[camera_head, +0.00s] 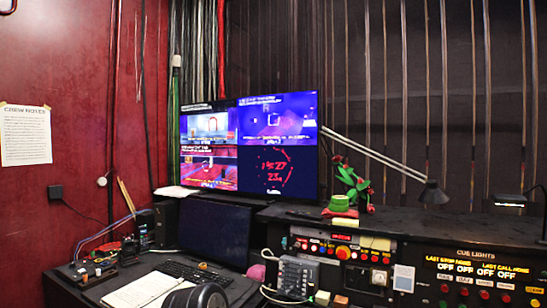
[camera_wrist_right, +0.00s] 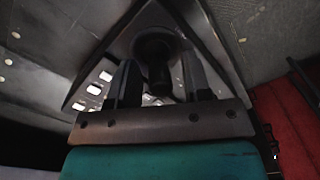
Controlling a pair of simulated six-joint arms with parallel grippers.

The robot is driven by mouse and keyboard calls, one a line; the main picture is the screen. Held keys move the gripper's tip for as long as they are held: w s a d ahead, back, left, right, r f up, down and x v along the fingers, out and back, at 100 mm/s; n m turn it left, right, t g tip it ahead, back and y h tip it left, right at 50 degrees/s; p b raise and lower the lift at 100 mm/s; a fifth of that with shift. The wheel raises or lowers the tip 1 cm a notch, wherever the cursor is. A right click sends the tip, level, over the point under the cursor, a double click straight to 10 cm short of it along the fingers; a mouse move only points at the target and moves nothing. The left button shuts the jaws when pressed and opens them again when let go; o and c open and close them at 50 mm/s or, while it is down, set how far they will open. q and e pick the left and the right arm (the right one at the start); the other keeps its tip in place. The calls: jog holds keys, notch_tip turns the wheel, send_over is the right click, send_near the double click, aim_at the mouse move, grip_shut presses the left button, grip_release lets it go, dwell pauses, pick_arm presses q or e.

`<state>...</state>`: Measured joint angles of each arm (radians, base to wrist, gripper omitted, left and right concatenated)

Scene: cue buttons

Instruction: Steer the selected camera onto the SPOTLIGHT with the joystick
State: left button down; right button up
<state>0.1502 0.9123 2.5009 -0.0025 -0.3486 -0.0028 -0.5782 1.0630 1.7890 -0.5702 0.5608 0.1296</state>
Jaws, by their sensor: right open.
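The monitor (camera_head: 249,145) stands at the back of the desk and is split into four pictures. The upper right picture (camera_head: 277,117) is blue with small box marks. The upper left one (camera_head: 208,124) shows a lit frame shape. I cannot tell which camera is selected. My right gripper (camera_wrist_right: 158,80) is open in the right wrist view. A dark round-topped stick, seemingly the joystick (camera_wrist_right: 155,52), stands between its fingers, on a panel with small lit windows. Whether the fingers touch it is unclear. My left gripper is out of view.
A cue lights panel (camera_head: 485,275) fills the right side. A grey keypad box (camera_head: 297,276), a keyboard (camera_head: 193,273) and an open notebook (camera_head: 143,291) lie on the desk. A desk lamp (camera_head: 431,192) reaches over the console. A red surface (camera_wrist_right: 290,115) shows at right in the wrist view.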

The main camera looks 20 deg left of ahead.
dwell(0.6)
jog(key=c, duration=0.5)
